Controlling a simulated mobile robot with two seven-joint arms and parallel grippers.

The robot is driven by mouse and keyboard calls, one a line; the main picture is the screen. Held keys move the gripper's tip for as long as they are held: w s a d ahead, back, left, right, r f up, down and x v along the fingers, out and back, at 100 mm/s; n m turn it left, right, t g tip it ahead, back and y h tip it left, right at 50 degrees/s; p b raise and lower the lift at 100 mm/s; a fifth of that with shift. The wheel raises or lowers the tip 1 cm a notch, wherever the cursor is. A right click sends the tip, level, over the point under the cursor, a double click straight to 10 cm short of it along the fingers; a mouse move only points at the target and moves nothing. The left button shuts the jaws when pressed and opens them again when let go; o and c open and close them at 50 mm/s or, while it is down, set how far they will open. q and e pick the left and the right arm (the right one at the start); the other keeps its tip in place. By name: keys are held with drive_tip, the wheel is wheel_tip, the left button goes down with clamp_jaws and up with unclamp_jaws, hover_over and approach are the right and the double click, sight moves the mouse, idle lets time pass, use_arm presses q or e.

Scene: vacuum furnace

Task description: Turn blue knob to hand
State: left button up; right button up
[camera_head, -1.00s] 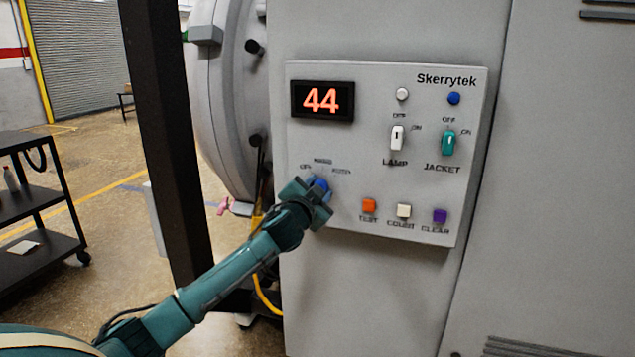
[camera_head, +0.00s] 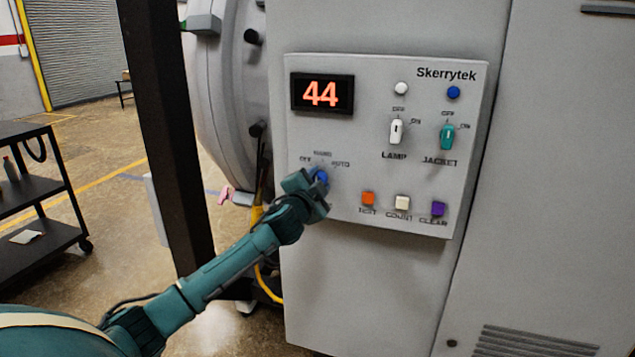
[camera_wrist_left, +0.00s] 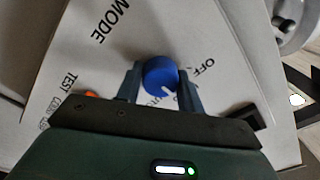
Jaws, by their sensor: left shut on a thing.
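The blue knob (camera_head: 321,177) sits at the lower left of the grey control panel (camera_head: 372,228), below the labels OFF, HAND and AUTO. My left gripper (camera_head: 318,184) reaches it from the lower left and covers part of it. In the left wrist view the blue knob (camera_wrist_left: 160,75) is between the two fingers of my left gripper (camera_wrist_left: 159,88), which are shut on its sides. A white pointer mark shows on the knob's lower right edge. OFF is readable to its right and MODE to its upper left; other lettering is partly hidden. My right gripper is not in view.
The panel has a display (camera_head: 322,93) reading 44, a white LAMP switch (camera_head: 396,131) and a teal JACKET switch (camera_head: 447,137). Orange TEST (camera_head: 368,198), white COUNT (camera_head: 402,203) and purple CLEAR (camera_head: 438,209) buttons are right of the knob. A dark post (camera_head: 165,150) stands left.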

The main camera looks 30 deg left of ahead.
use_arm(q)
drive_tip(key=o, duration=0.8)
drive_tip(key=shift+o, duration=0.9)
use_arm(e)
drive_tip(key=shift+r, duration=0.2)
use_arm(q)
drive_tip(key=shift+s, duration=0.15)
drive_tip(key=b+v, duration=0.1)
drive_tip(key=v, duration=1.2)
drive_tip(key=shift+b, duration=0.35)
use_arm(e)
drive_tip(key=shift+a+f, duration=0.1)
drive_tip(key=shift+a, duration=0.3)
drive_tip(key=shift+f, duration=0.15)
